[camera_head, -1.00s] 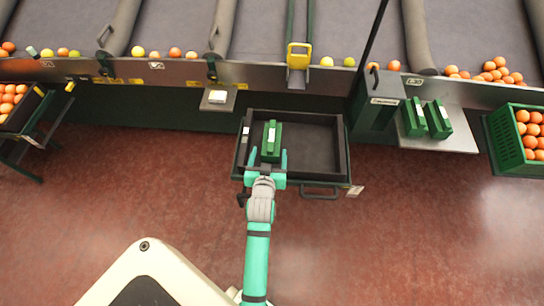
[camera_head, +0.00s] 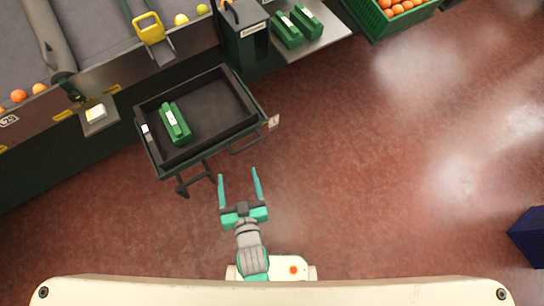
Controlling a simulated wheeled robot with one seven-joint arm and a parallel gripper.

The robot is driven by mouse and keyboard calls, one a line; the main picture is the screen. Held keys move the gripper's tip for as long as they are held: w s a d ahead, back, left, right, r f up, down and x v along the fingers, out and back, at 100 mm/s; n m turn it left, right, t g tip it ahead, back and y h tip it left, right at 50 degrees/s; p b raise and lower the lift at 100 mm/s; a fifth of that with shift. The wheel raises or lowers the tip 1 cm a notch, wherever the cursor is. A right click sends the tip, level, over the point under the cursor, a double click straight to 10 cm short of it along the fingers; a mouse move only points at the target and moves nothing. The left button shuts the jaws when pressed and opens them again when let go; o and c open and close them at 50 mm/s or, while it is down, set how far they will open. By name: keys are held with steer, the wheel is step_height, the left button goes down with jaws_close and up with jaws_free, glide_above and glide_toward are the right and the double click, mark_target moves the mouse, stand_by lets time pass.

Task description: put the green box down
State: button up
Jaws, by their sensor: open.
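The green box (camera_head: 174,123) with a white label lies inside the black open drawer (camera_head: 246,124), near its left side. My gripper (camera_head: 239,176) is open and empty. It is over the red floor, in front of the drawer and to the right of its handle, clear of the box. Both fingers show apart with nothing between them.
Two more green boxes (camera_head: 287,30) (camera_head: 308,20) stand on a metal shelf (camera_head: 318,37) at the top. A green crate of oranges (camera_head: 377,22) is to their right. A dark blue bin (camera_head: 527,238) stands at the right edge. The floor (camera_head: 380,160) between is clear.

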steer(key=s+d+r+m+t+h, duration=0.1)
steer(key=s+d+r+m+h, duration=0.1)
steer(key=s+d+r, duration=0.7)
steer(key=s+d+h, duration=0.1)
steer(key=s, duration=0.3)
steer(key=shift+d+h, duration=0.3)
